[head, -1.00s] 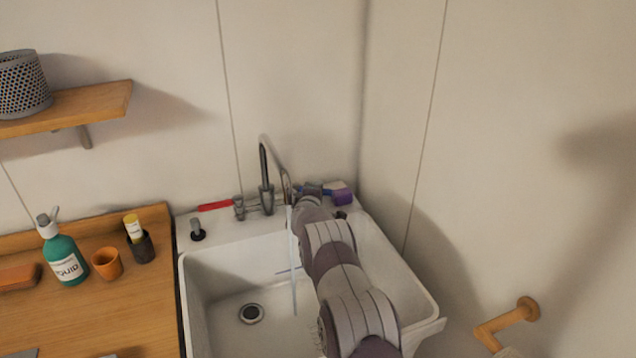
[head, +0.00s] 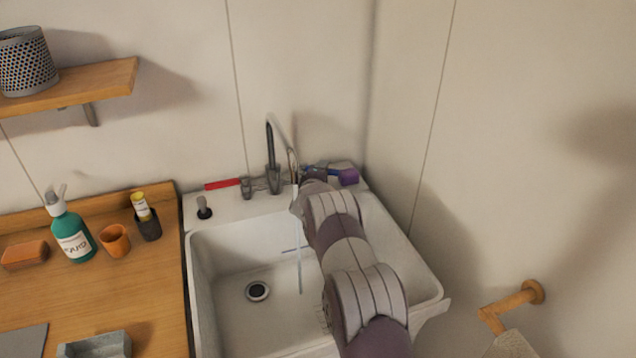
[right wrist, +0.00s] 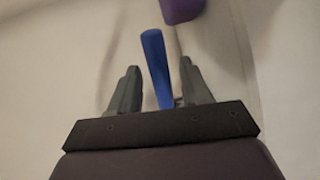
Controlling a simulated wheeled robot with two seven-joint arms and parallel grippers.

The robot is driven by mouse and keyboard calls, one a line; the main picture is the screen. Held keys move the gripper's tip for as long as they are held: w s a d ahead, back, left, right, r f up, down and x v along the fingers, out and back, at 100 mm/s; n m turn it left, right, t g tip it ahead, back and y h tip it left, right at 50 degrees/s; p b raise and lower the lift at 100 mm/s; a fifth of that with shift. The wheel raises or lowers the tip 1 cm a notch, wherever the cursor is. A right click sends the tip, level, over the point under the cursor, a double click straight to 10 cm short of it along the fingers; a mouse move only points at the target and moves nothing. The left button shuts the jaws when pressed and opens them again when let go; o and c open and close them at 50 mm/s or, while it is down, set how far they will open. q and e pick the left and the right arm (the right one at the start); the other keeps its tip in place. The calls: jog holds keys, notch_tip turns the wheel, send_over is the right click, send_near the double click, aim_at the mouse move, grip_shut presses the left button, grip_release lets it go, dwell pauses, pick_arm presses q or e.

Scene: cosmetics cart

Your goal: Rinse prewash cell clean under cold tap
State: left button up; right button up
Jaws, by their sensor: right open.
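The white sink basin (head: 225,252) has a dark round drain (head: 257,291). A grey gooseneck tap (head: 272,155) stands at its back, and a thin stream of water (head: 299,265) falls into the basin. The red tap lever (head: 222,184) points left. The blue tap lever (right wrist: 156,62) lies between the parted fingers of my right gripper (right wrist: 159,80) in the right wrist view; no firm grip shows. In the head view my right arm reaches over the basin to the lever and largely hides its gripper. My left gripper is not in view. I cannot tell which thing is the prewash cell.
A purple block (head: 348,177) sits at the sink's back right corner, close to the blue lever. The wooden counter (head: 150,290) at left holds a green bottle (head: 75,238), an orange cup (head: 115,241), a dark holder (head: 149,227) and a grey tray (head: 95,346). A wall closes the right.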

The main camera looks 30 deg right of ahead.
jog(key=v, duration=1)
jog(key=shift+s+a+b, duration=0.2)
jog(key=shift+b, duration=0.2)
